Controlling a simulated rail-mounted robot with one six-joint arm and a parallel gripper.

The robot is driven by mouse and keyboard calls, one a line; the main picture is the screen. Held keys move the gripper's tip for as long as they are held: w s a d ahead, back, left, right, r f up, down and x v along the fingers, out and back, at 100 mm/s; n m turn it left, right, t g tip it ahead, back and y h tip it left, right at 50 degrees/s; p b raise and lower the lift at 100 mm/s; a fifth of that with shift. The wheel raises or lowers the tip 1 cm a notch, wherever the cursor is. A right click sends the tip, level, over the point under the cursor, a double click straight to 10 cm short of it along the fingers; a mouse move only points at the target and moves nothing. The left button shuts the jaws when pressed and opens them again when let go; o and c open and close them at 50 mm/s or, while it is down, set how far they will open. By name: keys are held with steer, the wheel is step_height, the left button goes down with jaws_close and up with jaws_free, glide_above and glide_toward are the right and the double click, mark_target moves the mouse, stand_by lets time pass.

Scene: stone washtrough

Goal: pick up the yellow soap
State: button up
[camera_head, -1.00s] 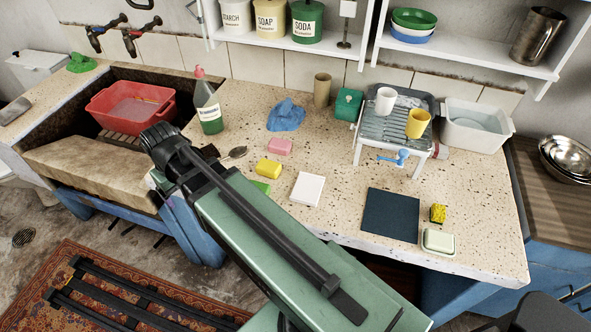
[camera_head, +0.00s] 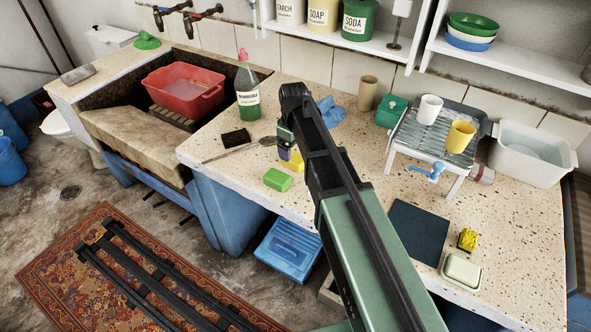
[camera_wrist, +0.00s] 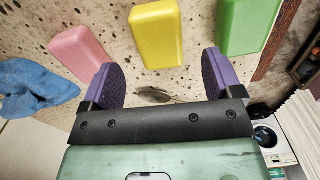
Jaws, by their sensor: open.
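The yellow soap (camera_head: 296,163) lies on the speckled counter and is partly hidden behind my arm in the head view. In the wrist view the whole yellow soap (camera_wrist: 157,35) shows, just beyond the fingertips and roughly centred between them. My gripper (camera_wrist: 161,72) is open, with two purple finger pads spread apart and nothing between them. In the head view my gripper (camera_head: 287,147) is over the yellow soap, mostly hidden by the arm.
A green soap (camera_head: 278,180) lies beside it, near the counter's front edge. A pink soap (camera_wrist: 80,51) and a blue cloth (camera_wrist: 32,88) lie on the other side. A spoon (camera_head: 267,141), a dark block (camera_head: 236,138) and a green bottle (camera_head: 248,92) are nearby.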

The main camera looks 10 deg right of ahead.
mark_target(295, 157)
step_height(295, 157, down, 6)
steer(key=b, duration=0.5)
steer(key=shift+r, duration=0.5)
steer(key=shift+c, duration=0.3)
steer(key=c, duration=1)
steer(key=shift+c, duration=0.2)
step_height(295, 157, up, 20)
steer(key=p, duration=2)
